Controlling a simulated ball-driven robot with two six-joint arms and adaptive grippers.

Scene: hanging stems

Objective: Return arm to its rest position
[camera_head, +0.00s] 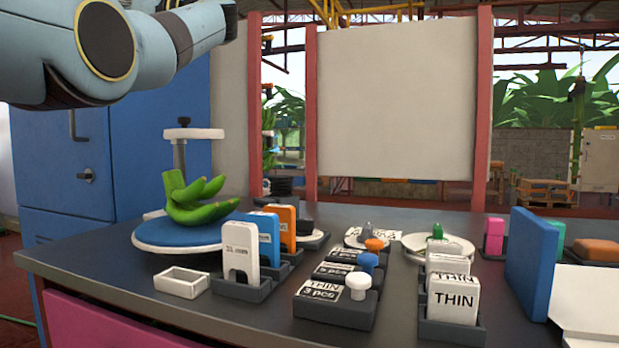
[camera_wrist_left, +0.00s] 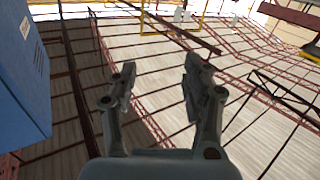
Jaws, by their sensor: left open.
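My left arm comes in at the upper left of the head view, raised above the table and clear of everything on it. Its fingers are outside that view. In the left wrist view my left gripper (camera_wrist_left: 160,90) is open and empty, with its two fingers apart and pointing up toward the roof. My right gripper is in neither view.
The dark table (camera_head: 400,290) holds green bananas (camera_head: 198,205) on a blue round pad (camera_head: 180,232), several labelled gauges, THIN blocks (camera_head: 453,298) and an upright blue panel (camera_head: 532,262). A blue cabinet (camera_head: 65,165) stands at the left; it also shows beside my gripper (camera_wrist_left: 25,70).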

